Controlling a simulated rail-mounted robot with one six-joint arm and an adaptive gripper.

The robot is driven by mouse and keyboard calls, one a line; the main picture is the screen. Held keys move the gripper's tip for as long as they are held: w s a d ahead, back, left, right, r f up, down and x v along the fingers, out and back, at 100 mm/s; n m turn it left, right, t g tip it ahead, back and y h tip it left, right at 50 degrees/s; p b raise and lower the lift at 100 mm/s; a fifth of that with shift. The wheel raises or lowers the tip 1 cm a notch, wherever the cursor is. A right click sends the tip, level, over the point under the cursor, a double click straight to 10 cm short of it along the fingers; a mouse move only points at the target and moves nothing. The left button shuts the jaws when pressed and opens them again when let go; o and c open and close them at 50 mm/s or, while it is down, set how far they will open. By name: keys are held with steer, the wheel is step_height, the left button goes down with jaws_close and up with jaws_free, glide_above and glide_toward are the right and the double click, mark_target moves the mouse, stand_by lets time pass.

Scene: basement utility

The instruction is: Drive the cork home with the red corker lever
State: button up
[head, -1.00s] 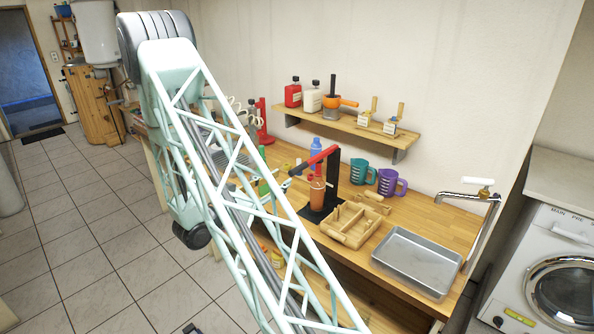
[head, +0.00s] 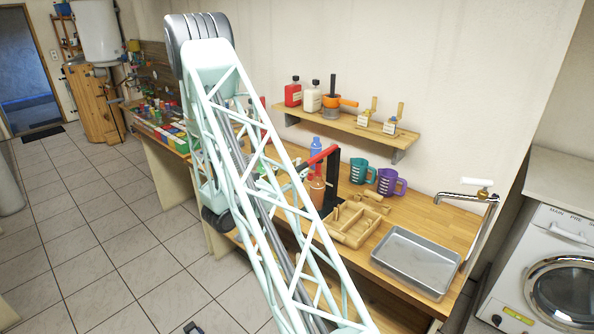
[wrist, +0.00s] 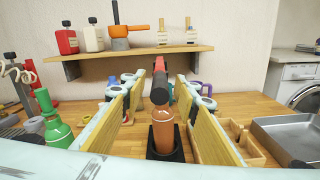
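The red corker lever (head: 324,156) slopes up to the right on its black stand (head: 331,185), partly behind my arm in the head view. An amber bottle (head: 317,192) stands upright at the corker. In the wrist view the red lever (wrist: 160,76) points at me, its dark end above the bottle (wrist: 166,136). I cannot make out the cork. My gripper (wrist: 160,100) is open, its yellow-padded fingers to either side of the lever and bottle in that view. I cannot tell how far it is from the lever. My arm hides the gripper in the head view.
A green bottle (wrist: 57,128) stands to the left in the wrist view. A wooden divided tray (head: 350,224) and a metal tray (head: 416,262) lie right of the corker. Teal (head: 362,171) and purple (head: 390,183) jugs stand behind. A shelf (head: 345,126) hangs above.

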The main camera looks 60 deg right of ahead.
steer(key=shift+d, duration=0.35)
jaws_close()
steer(key=shift+r, duration=0.15)
